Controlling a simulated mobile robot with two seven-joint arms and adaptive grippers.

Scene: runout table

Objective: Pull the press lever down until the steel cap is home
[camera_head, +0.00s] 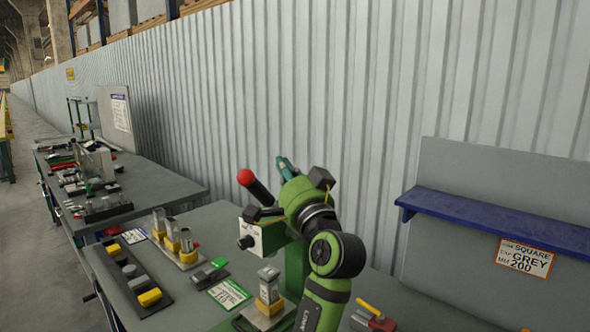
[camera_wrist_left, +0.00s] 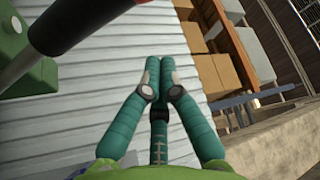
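The press lever, a black grip with a red ball end (camera_head: 246,177), points up and left from the press. It also shows large at the top left of the left wrist view (camera_wrist_left: 82,20). My left gripper (camera_head: 284,163) is up behind the lever as seen from the head; its teal fingers (camera_wrist_left: 154,65) meet at the tips with nothing between them. The lever is apart from the fingertips. The green press column (camera_head: 294,268) is partly behind my left arm. Under the press stands a grey steel cap (camera_head: 268,276) on a yellow part (camera_head: 269,306); how deep it sits is unclear. My right gripper is out of view.
A tray with yellow and dark parts (camera_head: 129,272) lies on the table at left. Yellow-and-steel pieces (camera_head: 173,236) stand on a holder behind it. A blue shelf (camera_head: 490,218) is at right. A corrugated wall (camera_head: 330,90) stands behind the table.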

